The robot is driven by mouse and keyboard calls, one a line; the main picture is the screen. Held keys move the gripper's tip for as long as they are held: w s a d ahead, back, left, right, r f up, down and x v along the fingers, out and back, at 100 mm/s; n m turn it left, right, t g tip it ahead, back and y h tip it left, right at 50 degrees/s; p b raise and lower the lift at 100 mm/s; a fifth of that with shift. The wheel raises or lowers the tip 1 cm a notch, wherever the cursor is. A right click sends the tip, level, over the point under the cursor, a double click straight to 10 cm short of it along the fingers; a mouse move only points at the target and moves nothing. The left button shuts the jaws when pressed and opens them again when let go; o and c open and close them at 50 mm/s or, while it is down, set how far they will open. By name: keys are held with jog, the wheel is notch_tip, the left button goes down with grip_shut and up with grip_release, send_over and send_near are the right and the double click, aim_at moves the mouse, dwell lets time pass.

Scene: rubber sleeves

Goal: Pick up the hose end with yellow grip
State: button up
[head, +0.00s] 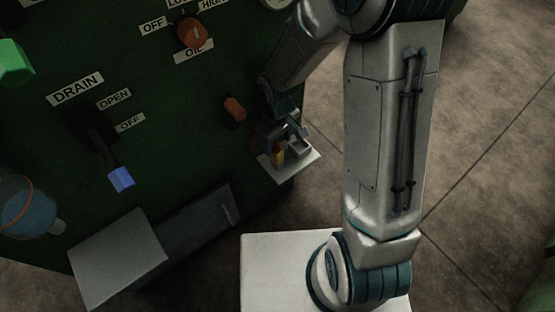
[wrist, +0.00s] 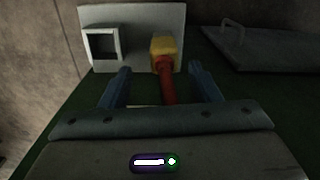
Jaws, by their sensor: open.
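The hose end with yellow grip (wrist: 163,53) shows in the wrist view as a yellow block with a red hose part (wrist: 166,80) running toward me. It is at a light grey plate (wrist: 137,20), beside a square grey frame. My gripper (wrist: 160,78) is open, with one blue finger on each side of the red part. I see no contact between the fingers and the hose end. In the head view the yellow grip (head: 279,156) is small and partly hidden by my gripper (head: 287,138). The grey plate (head: 306,164) lies under it there.
The dark green panel (head: 170,150) carries a red knob (head: 193,34), an orange handle (head: 234,109), a blue-tipped drain lever (head: 121,179) and a green knob (head: 14,62). A grey box (head: 118,258) juts out at the lower left.

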aim_at(277, 156)
jog(key=f+b, duration=0.1)
jog(key=f, duration=0.1)
jog(key=f+b, duration=0.1)
jog(key=f, duration=0.2)
jog(key=f+b, duration=0.1)
jog(key=f, duration=0.1)
jog(key=shift+s+a+f, duration=0.15)
jog(key=shift+s, duration=0.1)
jog(key=c, duration=1.1)
